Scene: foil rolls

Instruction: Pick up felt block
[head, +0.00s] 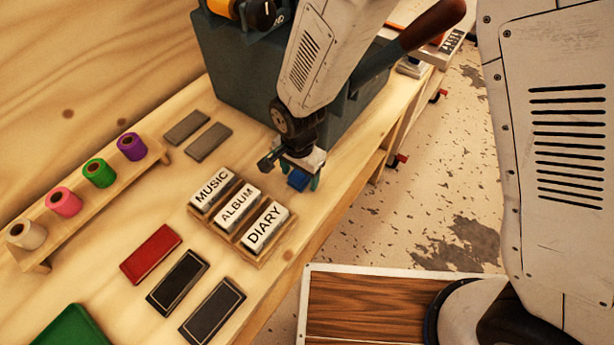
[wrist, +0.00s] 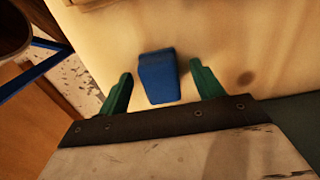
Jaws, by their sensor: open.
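The felt block (head: 299,179) is a small blue block on the wooden workbench, just behind the labelled rack. In the wrist view the blue block (wrist: 159,77) lies between and slightly ahead of the two green fingertips. My gripper (head: 301,178) is low over the block in the head view, and its fingers partly hide it. In the wrist view my gripper (wrist: 160,85) is open, with a visible gap between each finger and the block.
A wooden rack (head: 226,243) holds blocks labelled MUSIC, ALBUM and DIARY close to my gripper. A dark toolbox (head: 235,85) stands behind. A rail (head: 75,228) carries several foil rolls. Red (head: 151,254) and dark books lie nearer. The bench edge is close on the right.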

